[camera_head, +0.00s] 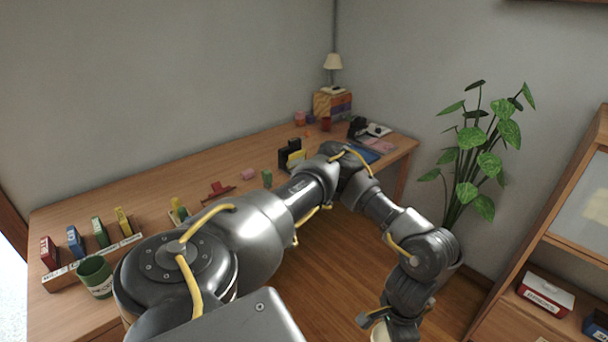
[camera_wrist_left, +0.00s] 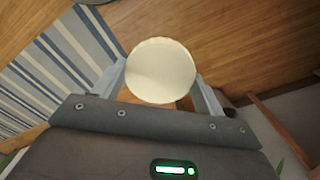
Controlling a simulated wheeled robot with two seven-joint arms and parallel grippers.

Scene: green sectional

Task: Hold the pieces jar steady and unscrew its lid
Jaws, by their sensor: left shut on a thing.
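The pieces jar shows as a round cream lid (camera_wrist_left: 160,70) seen from above in the left wrist view. My left gripper (camera_wrist_left: 160,88) has a finger on each side of it and is shut on the jar. The jar's body is mostly hidden under the lid. In the head view, my left gripper (camera_head: 384,320) points down at the bottom edge, with a small pale part of the jar (camera_head: 379,334) showing below it. My right gripper is in neither view.
A leafy plant (camera_head: 483,150) and a wooden shelf (camera_head: 560,250) stand at right. A striped rug (camera_wrist_left: 62,62) lies on the wooden floor (camera_wrist_left: 240,40).

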